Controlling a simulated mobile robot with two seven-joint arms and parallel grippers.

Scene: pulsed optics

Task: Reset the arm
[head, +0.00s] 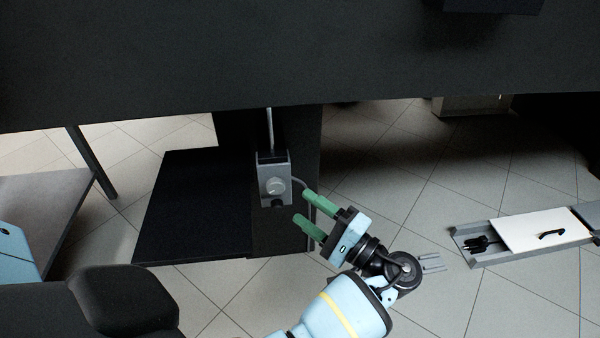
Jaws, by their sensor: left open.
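My left gripper (310,210) has green fingers, which are apart with nothing between them. It points up and left, close to the lower right of a small grey box with a round knob (274,185). I cannot tell whether a finger touches the box or the cable beside it. My light blue left arm comes in from the bottom of the head view. My right gripper is not in view.
The grey box is on a dark upright panel (235,140) under a large dark surface (200,65). A black flat board (185,205) lies left of it. A tray with a white sliding lid (535,230) is at the right. Tiled floor (400,170) lies between.

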